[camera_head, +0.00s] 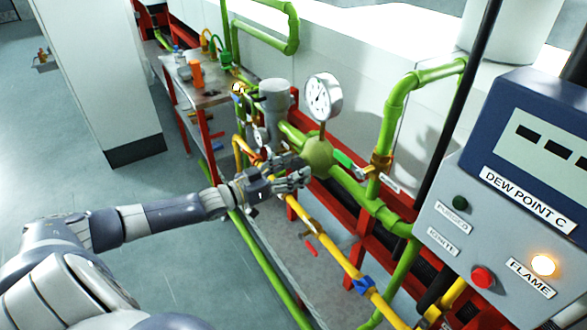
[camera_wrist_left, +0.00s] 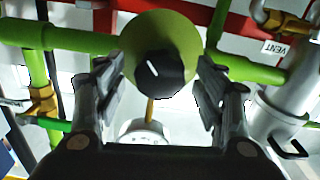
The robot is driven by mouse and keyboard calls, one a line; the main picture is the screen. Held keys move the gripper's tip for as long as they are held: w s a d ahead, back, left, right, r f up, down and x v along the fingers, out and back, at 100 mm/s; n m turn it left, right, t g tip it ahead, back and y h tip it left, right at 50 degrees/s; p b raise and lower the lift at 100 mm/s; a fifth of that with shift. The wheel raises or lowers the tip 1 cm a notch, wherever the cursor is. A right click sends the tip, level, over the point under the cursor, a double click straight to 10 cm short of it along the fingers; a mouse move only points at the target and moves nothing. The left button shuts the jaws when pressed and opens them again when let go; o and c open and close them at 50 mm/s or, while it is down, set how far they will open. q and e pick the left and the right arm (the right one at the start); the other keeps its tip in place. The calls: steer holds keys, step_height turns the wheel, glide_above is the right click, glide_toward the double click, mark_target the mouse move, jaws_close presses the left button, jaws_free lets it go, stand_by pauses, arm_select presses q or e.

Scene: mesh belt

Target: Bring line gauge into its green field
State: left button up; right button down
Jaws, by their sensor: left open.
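The line gauge (camera_head: 320,97) is a round white dial on a stem above a green domed regulator body (camera_head: 318,152). Its dark needle shows, but I cannot make out a green field or the reading. In the left wrist view the gauge (camera_wrist_left: 145,132) is partly hidden at the bottom, behind my gripper. There a black knob (camera_wrist_left: 158,75) with a white pointer line sits on the front of the green dome. My left gripper (camera_head: 304,172) is open before the dome, its fingers on either side of the knob, with visible gaps. My right gripper is not in view.
Green pipes (camera_head: 395,105) and a green-handled valve (camera_head: 345,160) lie right of the dome. A yellow pipe (camera_head: 330,245) runs below. A panel marked DEW POINT C (camera_head: 520,190) stands right, its FLAME lamp (camera_head: 543,265) lit.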

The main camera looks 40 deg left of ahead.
arm_select(q)
steer(key=shift+w, duration=0.15)
steer(key=c, duration=1.1)
steer(key=shift+o, duration=0.2)
steer(key=shift+m, duration=3.2)
